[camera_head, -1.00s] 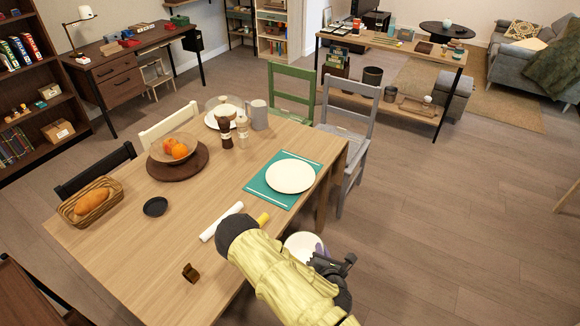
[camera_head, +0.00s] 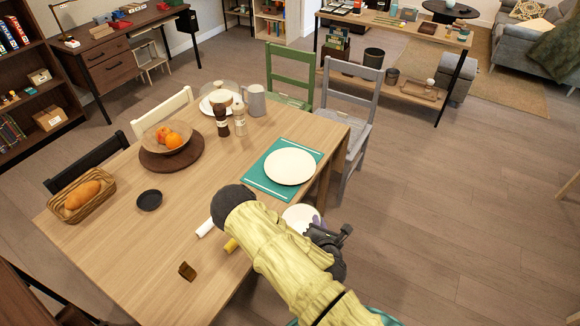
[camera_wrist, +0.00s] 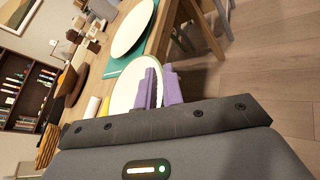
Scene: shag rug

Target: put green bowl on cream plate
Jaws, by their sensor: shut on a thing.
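The cream plate (camera_head: 290,166) lies flat on a teal placemat (camera_head: 253,181) near the table's right edge; it also shows in the wrist view (camera_wrist: 131,28). My gripper (camera_head: 317,224), with purple fingers, is beside the table's near right side, nearer to me than the plate. In the wrist view the fingers (camera_wrist: 159,88) are shut on the rim of a round dish, which I take as the green bowl (camera_wrist: 125,91). Its inside looks pale, with a thin dark green edge. In the head view the bowl (camera_head: 299,215) is partly hidden by my arm.
A white roll (camera_head: 205,227) and a small brown object (camera_head: 187,271) lie on the table near my arm. A black dish (camera_head: 149,200), bread basket (camera_head: 82,195), fruit bowl (camera_head: 166,139) and mills (camera_head: 239,119) stand farther left and back. A grey chair (camera_head: 350,110) stands at the far right edge.

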